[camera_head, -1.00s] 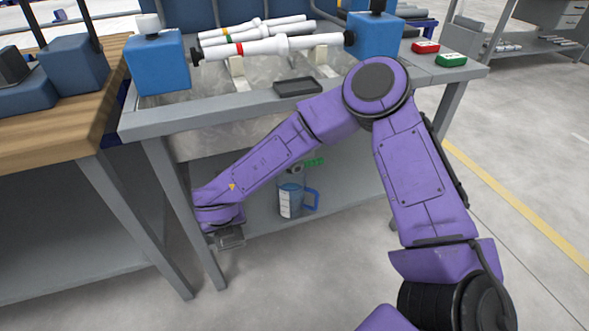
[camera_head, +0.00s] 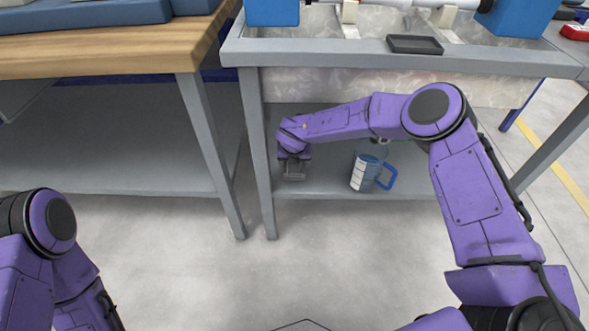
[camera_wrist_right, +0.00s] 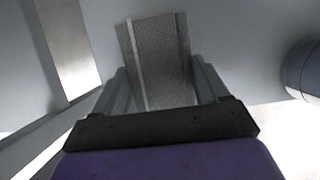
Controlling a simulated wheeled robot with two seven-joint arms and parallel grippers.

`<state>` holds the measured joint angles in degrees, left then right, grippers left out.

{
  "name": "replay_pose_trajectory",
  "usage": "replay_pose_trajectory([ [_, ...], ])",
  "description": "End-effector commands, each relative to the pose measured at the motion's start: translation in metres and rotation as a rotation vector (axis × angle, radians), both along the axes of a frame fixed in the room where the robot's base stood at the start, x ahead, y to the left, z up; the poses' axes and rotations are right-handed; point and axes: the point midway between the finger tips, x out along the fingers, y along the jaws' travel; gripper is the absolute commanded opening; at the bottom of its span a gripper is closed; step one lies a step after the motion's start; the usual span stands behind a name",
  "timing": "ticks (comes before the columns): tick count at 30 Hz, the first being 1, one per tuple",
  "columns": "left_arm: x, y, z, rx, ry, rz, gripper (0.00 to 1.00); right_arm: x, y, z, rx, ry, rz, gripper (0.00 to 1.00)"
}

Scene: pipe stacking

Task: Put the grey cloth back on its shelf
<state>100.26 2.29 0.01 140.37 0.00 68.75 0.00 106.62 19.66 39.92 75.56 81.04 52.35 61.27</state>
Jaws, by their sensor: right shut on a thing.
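The grey cloth (camera_wrist_right: 155,55) is a folded, textured rectangle with a pale stripe, seen between the fingers of my right gripper (camera_wrist_right: 162,82). In the head view the right gripper (camera_head: 293,164) points down over the left end of the lower shelf (camera_head: 330,185) under the grey table. It is shut on the cloth, which shows there only as a small grey patch (camera_head: 294,174). I cannot tell whether the cloth touches the shelf. Part of my left arm shows at the bottom left, but its gripper is out of view.
A clear jug with a blue handle (camera_head: 370,172) stands on the shelf right of the gripper. The table's front left leg (camera_head: 262,150) is close on the left. A wooden-topped bench (camera_head: 110,50) stands further left. A black tray (camera_head: 414,44) lies on the table edge above.

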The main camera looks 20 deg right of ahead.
Motion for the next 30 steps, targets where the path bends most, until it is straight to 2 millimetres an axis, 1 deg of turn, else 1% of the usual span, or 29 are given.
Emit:
replay_pose_trajectory([
  [1,0.000,0.000,-0.005,0.000,0.000,0.000,0.00,0.000,0.000,-0.011,-0.001,0.001,0.001,0.45],
  [3,0.000,0.000,-0.010,0.000,0.000,0.000,0.00,0.000,0.000,-0.025,-0.001,0.002,0.001,0.45],
  [5,0.000,0.000,-0.011,0.000,0.000,0.000,0.00,0.000,0.000,-0.031,-0.001,0.000,0.002,0.45],
  [11,0.000,0.000,-0.009,-0.001,0.001,0.000,0.00,0.000,0.000,-0.031,0.000,0.000,0.000,0.45],
  [15,0.000,0.000,-0.013,-0.001,0.001,0.000,0.00,0.000,0.000,-0.035,0.000,0.000,0.000,0.45],
  [16,0.000,0.000,-0.012,-0.001,0.001,0.001,0.00,0.000,0.000,-0.034,0.000,0.000,0.000,0.84],
  [17,0.000,0.000,-0.011,-0.001,0.001,0.001,0.00,0.000,0.000,-0.034,0.000,0.000,0.000,0.93],
  [18,0.000,0.000,-0.011,-0.001,0.001,0.001,0.00,0.000,0.000,-0.034,0.000,0.000,0.000,0.99],
  [26,0.000,0.000,-0.009,-0.001,0.001,0.001,0.00,0.000,0.000,-0.031,0.000,0.000,0.000,0.99],
  [29,0.000,0.000,-0.004,0.000,0.000,0.000,0.00,-0.002,0.001,-0.019,0.001,-0.001,0.000,0.99],
  [30,0.000,0.000,0.000,0.000,0.000,0.000,0.00,-0.005,0.002,-0.011,0.001,0.000,-0.001,0.99],
])
